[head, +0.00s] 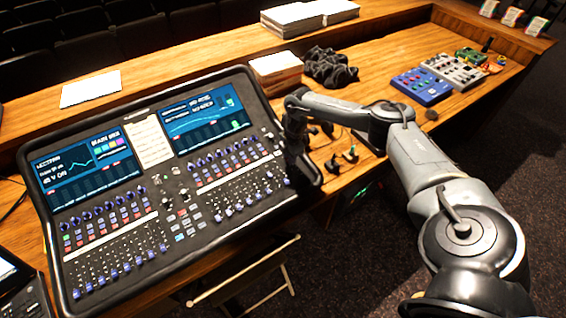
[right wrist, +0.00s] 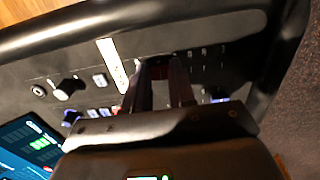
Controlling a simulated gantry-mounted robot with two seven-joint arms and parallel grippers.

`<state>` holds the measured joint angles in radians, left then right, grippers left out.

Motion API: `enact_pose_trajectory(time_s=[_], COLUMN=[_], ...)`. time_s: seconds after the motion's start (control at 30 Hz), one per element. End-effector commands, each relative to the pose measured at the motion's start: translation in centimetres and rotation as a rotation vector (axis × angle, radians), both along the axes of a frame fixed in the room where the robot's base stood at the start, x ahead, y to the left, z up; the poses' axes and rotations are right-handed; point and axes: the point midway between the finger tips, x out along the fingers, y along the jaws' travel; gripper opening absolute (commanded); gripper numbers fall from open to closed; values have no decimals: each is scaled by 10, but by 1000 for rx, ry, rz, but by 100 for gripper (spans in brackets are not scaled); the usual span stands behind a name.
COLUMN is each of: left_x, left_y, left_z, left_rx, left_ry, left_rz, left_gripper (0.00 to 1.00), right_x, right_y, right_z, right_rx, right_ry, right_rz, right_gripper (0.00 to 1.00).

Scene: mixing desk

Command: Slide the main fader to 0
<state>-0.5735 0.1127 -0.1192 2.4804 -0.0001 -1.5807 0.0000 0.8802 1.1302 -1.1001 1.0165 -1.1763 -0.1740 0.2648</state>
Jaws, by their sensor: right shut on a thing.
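The mixing desk (head: 150,150) is a black console with two lit screens and rows of faders and knobs. My right gripper (head: 303,174) is at its right-hand end, low over the fader area. In the right wrist view my right gripper (right wrist: 167,66) has its dark fingers down at the panel among fader slots, and it is shut on the main fader. The fader cap is hidden by the fingers, so its position along the slot cannot be read. My left gripper is not in view.
Other fader caps and knobs (head: 230,207) lie close on the left. A stack of books (head: 277,70), a dark crumpled heap (head: 329,68), a blue pedal box (head: 421,86) and a grey one (head: 454,71) are on the wooden desk (head: 385,60). A folding stool (head: 245,272) stands in front.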

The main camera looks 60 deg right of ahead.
Motion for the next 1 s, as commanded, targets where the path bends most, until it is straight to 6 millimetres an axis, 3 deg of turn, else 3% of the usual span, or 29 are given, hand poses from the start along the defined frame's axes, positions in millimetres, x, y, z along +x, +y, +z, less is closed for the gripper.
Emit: enact_pose_trajectory(time_s=[0.23, 0.27, 0.4, 0.77, 1.0], left_x=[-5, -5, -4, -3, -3], left_y=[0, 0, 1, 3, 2], left_z=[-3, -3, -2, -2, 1], left_rx=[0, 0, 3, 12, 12], left_ry=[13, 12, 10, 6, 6], left_rz=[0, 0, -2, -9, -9], left_gripper=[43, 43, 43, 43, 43], right_x=[0, 0, 0, -1, -3], right_y=[1, 1, 1, 2, 2], right_z=[-1, -1, -1, 1, 29], right_rx=[3, 3, 2, 2, 0], right_ry=[2, 2, 2, 2, 1], right_rz=[2, 2, 2, 3, 3], right_gripper=[0, 29, 50, 51, 51])
